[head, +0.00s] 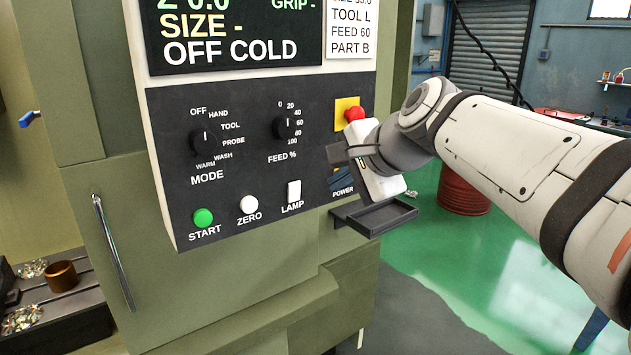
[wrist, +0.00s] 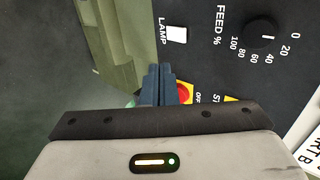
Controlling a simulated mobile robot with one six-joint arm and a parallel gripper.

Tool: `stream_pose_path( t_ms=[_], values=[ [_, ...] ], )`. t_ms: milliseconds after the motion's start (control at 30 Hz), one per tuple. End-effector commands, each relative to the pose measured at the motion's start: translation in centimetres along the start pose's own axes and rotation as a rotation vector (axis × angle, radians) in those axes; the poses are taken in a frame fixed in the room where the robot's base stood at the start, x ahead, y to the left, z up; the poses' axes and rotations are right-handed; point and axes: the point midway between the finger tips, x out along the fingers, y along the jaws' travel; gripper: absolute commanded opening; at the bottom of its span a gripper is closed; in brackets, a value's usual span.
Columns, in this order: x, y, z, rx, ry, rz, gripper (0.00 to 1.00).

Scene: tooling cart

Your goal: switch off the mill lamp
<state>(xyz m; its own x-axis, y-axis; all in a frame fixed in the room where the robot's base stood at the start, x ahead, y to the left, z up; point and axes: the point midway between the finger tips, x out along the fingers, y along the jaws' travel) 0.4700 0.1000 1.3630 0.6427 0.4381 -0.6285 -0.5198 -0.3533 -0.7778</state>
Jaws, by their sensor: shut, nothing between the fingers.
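The lamp switch (head: 294,191) is a small white upright rectangle above the LAMP label on the mill's dark control panel (head: 235,210). It also shows in the wrist view as a white rectangle (wrist: 177,35), turned sideways and fully visible. I cannot tell its on or off position. My gripper (head: 335,155) is in front of the panel's right part, up and to the right of the lamp switch and apart from it. In the wrist view its dark fingers (wrist: 159,75) are together and empty, with the lamp switch beyond their tips.
A red stop button (head: 354,114) on a yellow plate sits just above my gripper. The mode knob (head: 205,140), feed knob (head: 287,127), green start button (head: 203,217) and white zero button (head: 249,204) share the panel. A dark tray (head: 374,217) juts out below my wrist.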

Motion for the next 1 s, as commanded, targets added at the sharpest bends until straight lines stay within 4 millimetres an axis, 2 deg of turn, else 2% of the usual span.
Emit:
stream_pose_path(
  t_ms=[167, 467, 700, 1000],
  values=[
    [3.0, 0.0, 0.1, 0.0, -0.004, 0.006, 0.0],
    [9.4, 0.1, 0.0, 0.001, -0.003, 0.007, 0.0],
    [11.4, -2.4, -0.1, -0.001, 0.001, 0.003, 0.0],
    [12.1, -2.8, -0.1, 0.0, 0.002, 0.002, 0.0]
  ],
)
